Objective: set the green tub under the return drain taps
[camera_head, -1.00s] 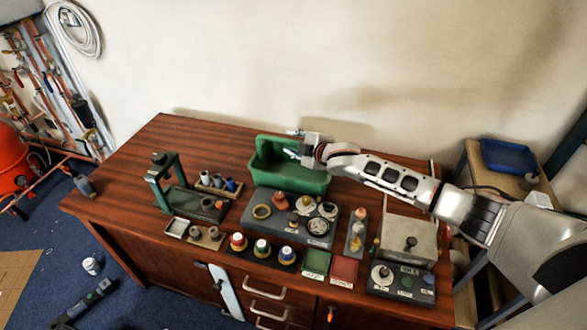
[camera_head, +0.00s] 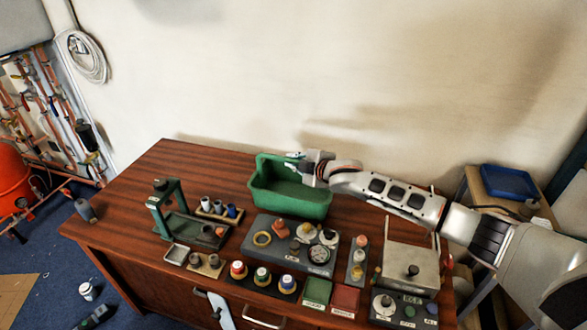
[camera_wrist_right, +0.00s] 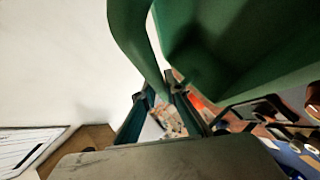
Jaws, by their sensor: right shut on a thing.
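The green tub (camera_head: 290,196) is at the back of the wooden bench, upright and apparently empty. My right gripper (camera_head: 295,162) reaches in from the right and is shut on the tub's upper edge at the back. In the right wrist view, the tub (camera_wrist_right: 235,45) fills the upper right, and its rim runs down between the fingers (camera_wrist_right: 157,86). Whether the tub's base touches the bench is hard to tell. Copper pipes with taps (camera_head: 40,105) are on the wall at far left; I cannot tell which are the return drain taps. My left gripper is out of view.
The bench (camera_head: 130,195) carries a green press stand (camera_head: 168,205), a grey parts tray (camera_head: 290,240), coloured knobs and a metal box (camera_head: 411,245). A red-orange tank (camera_head: 12,180) stands below the pipes.

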